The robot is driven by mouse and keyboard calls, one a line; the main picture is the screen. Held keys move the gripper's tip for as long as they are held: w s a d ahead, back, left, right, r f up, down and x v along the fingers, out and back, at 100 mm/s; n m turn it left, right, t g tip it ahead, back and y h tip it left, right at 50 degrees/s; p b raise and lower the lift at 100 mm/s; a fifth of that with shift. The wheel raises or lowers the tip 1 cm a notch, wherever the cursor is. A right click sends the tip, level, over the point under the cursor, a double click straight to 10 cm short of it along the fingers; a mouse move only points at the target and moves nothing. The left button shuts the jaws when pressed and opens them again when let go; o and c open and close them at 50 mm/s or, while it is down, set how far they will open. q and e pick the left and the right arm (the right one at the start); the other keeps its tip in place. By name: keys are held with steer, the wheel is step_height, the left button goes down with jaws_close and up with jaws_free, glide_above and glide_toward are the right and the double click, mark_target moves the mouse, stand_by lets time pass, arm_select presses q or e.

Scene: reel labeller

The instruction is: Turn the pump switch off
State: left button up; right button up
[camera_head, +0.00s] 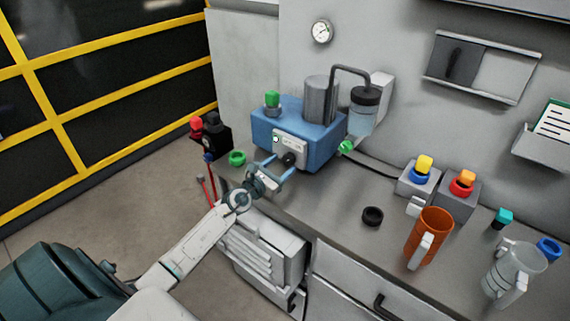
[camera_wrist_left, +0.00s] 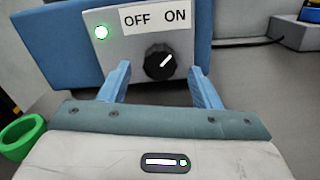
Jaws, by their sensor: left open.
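The pump switch (camera_head: 288,159) is a black round knob on the front of the blue pump unit (camera_head: 320,148). In the left wrist view the knob (camera_wrist_left: 157,67) sits under a label (camera_wrist_left: 156,17) reading OFF and ON. Its white pointer line slants up to the right, toward ON. A lit green-white lamp (camera_wrist_left: 101,32) is left of the knob. My left gripper (camera_head: 278,174) is open in front of the knob; its blue fingers (camera_wrist_left: 161,80) stand on either side of the knob in the wrist picture. Whether they touch it I cannot tell. My right gripper is not in view.
A green ring (camera_head: 237,158) lies left of the pump on the counter, near a black box with a red knob (camera_head: 196,124). To the right are a black ring (camera_head: 372,216), an orange mug (camera_head: 430,236), a clear jug (camera_head: 512,273) and two boxes with coloured buttons (camera_head: 461,194).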

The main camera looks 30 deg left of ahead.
arm_select(q)
steer(key=shift+w+d, duration=0.1)
steer(key=shift+w, duration=1.1)
steer(key=shift+c, duration=0.4)
steer(key=c, duration=0.9)
